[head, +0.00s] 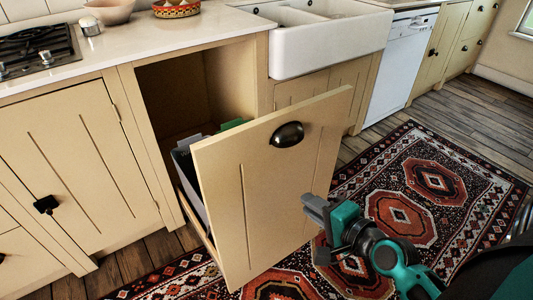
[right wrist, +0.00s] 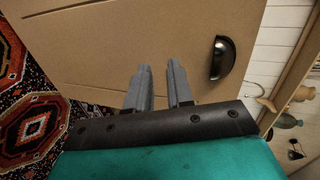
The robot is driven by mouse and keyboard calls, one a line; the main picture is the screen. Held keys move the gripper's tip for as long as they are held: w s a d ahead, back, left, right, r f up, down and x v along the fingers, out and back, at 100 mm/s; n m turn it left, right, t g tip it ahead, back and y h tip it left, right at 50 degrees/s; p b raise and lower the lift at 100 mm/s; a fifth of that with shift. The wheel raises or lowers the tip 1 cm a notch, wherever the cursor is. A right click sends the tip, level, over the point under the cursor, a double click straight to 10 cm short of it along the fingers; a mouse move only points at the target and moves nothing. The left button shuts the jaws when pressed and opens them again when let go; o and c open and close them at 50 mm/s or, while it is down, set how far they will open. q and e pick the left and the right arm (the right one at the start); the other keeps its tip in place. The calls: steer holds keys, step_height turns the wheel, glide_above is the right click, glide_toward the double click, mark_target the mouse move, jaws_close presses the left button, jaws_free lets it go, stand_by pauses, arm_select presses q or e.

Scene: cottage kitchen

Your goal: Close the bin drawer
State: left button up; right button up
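The bin drawer (head: 268,190) is a cream cabinet front with a dark cup handle (head: 287,134). It stands pulled out from its cabinet opening, with the dark interior visible behind it. A grey bin (head: 190,178) shows behind the front. My right gripper (head: 318,222) is in front of the drawer's right part, below the handle. In the right wrist view the drawer front (right wrist: 110,40) fills much of the picture, with the handle (right wrist: 221,58) right of the fingers. A gap shows between the fingers, and nothing is held. Contact with the front cannot be told. My left gripper is not in view.
A white sink (head: 330,45) and a white dishwasher (head: 401,60) are to the right of the opening. A closed cabinet door (head: 80,160) is on the left. A patterned rug (head: 440,170) covers the wooden floor. A worktop (head: 150,45) runs above.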

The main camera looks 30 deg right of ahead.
mark_target(269, 171)
steer(key=shift+w+d+r+m, duration=0.25)
steer(key=shift+d+r+m, duration=0.05)
steer(key=shift+d+m, duration=0.1)
steer(key=shift+c, duration=0.7)
steer(key=shift+w, duration=0.2)
steer(key=shift+c, duration=0.7)
steer(key=shift+w+f, duration=0.2)
steer(key=shift+w, duration=0.15)
jaws_close()
steer(key=x, duration=0.3)
steer(key=b+x, duration=0.1)
steer(key=x, duration=0.3)
steer(key=r+b+x, duration=0.1)
steer(key=x, duration=0.3)
steer(key=shift+w+a+f, duration=0.1)
steer(key=shift+w, duration=0.7)
